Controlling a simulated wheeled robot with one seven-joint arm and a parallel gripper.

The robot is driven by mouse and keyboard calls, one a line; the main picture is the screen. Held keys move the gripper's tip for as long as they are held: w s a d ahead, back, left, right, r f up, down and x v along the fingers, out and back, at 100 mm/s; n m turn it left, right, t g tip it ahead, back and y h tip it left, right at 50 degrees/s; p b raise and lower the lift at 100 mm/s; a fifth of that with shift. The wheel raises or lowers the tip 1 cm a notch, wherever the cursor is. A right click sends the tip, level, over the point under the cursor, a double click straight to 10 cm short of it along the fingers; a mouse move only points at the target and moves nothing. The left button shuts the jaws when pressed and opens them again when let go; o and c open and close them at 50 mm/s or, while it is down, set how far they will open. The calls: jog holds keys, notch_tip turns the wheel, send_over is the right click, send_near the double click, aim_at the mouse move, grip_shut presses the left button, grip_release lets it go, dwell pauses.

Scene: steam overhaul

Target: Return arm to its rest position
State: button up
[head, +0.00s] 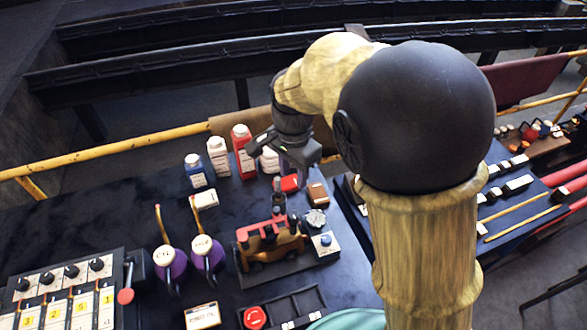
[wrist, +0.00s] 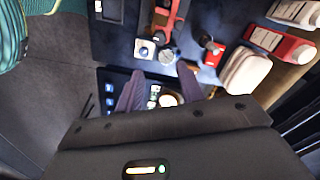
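My arm reaches forward over a dark workbench (head: 120,225). My gripper (head: 298,168) hangs above the back of the bench, near the bottles and a red block. In the wrist view my gripper (wrist: 162,84) has its two purple-grey fingers apart, and nothing shows held between them. A dark tray with small parts shows below and beyond the fingers. My arm's large dark joint and pale column hide part of the bench's right side in the head view.
A toy steam engine (head: 270,243) stands below my gripper. A red bottle (head: 243,152), a white bottle (head: 218,157) and a blue bottle (head: 195,171) stand left of it. Two purple oil cans (head: 207,254) stand front left. A yellow rail (head: 110,150) runs behind the bench.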

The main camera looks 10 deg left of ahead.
jog(key=shift+r, duration=0.7)
jog(key=s+d+f+n+t, duration=0.1)
jog(key=s+d+f+n, duration=0.1)
jog(key=d, duration=0.6)
jog(key=s+d+f+n+b, duration=0.1)
jog(key=s+d+f+n, duration=0.1)
jog(key=d, duration=0.7)
jog(key=s+d+f+n+t, duration=0.1)
jog(key=s+d+f+n, duration=0.1)
jog(key=d, duration=0.6)
jog(key=shift+s+d+f+t, duration=0.3)
jog(key=shift+s+f, duration=0.25)
jog(key=shift+f, duration=0.2)
jog(key=shift+w+a, duration=0.1)
jog(key=shift+w, duration=0.05)
